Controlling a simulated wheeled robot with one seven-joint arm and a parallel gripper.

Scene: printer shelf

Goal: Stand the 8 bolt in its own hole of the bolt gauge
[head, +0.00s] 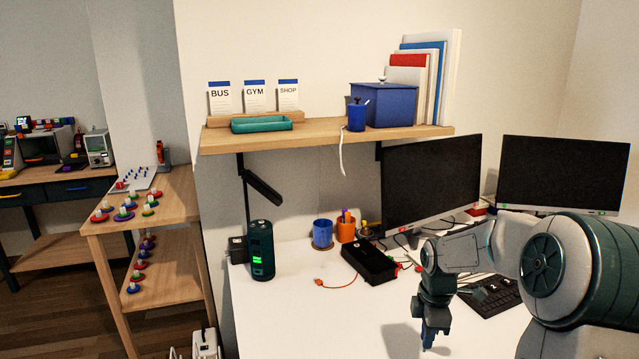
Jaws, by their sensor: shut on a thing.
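My gripper (433,337) points down over the white desk at the lower right in the head view. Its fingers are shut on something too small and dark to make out. I cannot tell whether it is the 8 bolt. A pale grey plate (140,179) with small coloured pieces on it lies on the wooden rack's top at the left, far from my gripper. It may be the bolt gauge, but its holes and marks are too small to read.
The wooden rack (168,208) carries several coloured round pieces on two levels. On the desk (300,325) stand a dark green cylinder (260,252), a blue cup (322,233), a black box (369,263), a keyboard (493,297) and two monitors. The desk's front left is clear.

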